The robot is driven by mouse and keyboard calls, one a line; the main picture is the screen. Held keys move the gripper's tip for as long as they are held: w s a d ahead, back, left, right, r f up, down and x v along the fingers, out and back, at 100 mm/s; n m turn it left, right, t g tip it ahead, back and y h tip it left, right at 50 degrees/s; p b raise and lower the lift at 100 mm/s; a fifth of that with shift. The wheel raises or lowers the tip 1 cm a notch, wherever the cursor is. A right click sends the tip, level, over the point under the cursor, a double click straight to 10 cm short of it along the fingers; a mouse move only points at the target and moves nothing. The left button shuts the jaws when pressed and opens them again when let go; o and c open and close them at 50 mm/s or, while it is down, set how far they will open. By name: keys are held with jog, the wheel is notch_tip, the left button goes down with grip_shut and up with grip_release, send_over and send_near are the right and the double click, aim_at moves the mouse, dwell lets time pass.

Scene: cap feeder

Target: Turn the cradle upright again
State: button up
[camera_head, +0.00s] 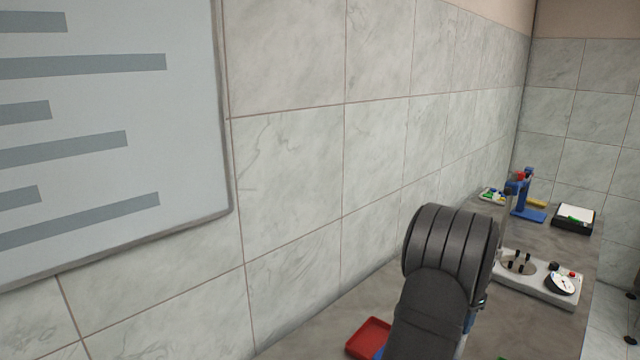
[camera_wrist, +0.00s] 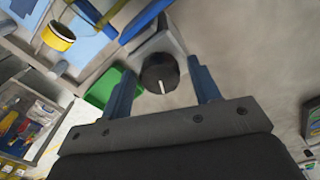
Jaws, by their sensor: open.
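My gripper (camera_wrist: 162,72) shows in the wrist view with its two blue fingers apart. Between and beyond the fingertips is a grey block with a black round knob (camera_wrist: 159,74) that carries a white mark. I cannot tell whether the fingers touch it. A blue and yellow bar-like part lies just above the block, cut off by the frame's top edge. I cannot make out for certain which thing is the cradle, nor how it lies. In the head view my own arm hides the gripper and the bench in front of it.
In the wrist view a green bin (camera_wrist: 103,90) and a yellow cup (camera_wrist: 59,37) lie to the left. In the head view a red tray (camera_head: 368,337), a grey fixture with a dial (camera_head: 522,287), a blue stand (camera_head: 527,212) and a black box (camera_head: 560,222) stand on the bench.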

jog(key=c, duration=0.9)
jog(key=n, duration=0.4)
jog(key=shift+n, duration=0.4)
jog(key=n, duration=0.5)
jog(key=o, duration=0.9)
